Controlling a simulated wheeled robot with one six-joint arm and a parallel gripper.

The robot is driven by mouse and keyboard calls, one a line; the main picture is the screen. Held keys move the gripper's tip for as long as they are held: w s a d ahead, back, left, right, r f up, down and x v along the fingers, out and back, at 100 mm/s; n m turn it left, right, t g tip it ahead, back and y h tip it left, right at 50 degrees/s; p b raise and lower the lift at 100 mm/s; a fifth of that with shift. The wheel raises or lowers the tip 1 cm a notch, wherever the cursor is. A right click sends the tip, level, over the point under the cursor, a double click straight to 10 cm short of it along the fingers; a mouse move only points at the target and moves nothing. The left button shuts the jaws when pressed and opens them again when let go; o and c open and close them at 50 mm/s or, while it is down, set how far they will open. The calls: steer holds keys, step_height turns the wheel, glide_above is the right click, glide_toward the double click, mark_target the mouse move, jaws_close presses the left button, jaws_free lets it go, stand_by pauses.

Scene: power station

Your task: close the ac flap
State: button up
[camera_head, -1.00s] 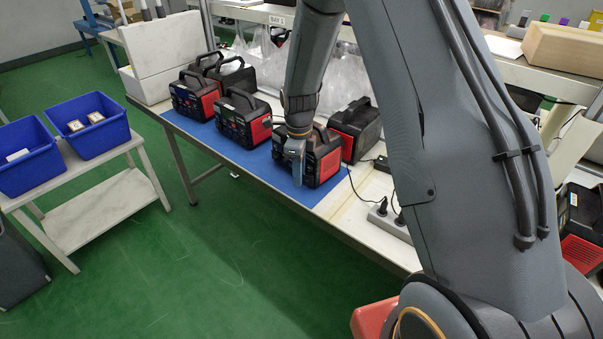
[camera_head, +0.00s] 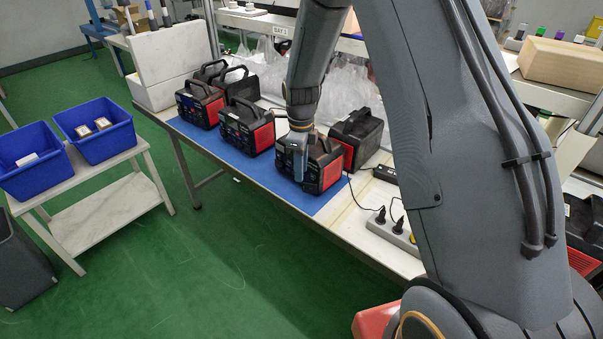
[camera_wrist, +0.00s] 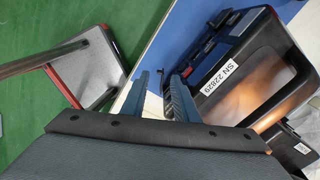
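A black and red power station (camera_head: 330,172) stands at the near right end of the blue mat (camera_head: 262,172). In the wrist view its dark casing (camera_wrist: 262,85) with a handle and the label "SN 22829" fills the right side. Its front face (camera_wrist: 207,48) is seen at a steep angle, and I cannot make out the AC flap or its position. My gripper (camera_head: 297,163) is in front of that face, partly covering the station. In the wrist view my gripper (camera_wrist: 159,85) is open, with an empty gap between its fingers. The right finger is close beside the front; contact cannot be told.
Several similar power stations, one of them here (camera_head: 247,125), stand on the bench behind and left. A power strip (camera_head: 392,230) with plugs and cables lies to the right. A cart (camera_head: 110,205) holds blue bins (camera_head: 92,128) at left. The green floor before the bench is clear.

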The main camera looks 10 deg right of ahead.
step_height(320, 180, up, 2)
steer(key=shift+r+p, duration=0.2)
steer(key=shift+p, duration=0.2)
steer(key=shift+c, duration=0.8)
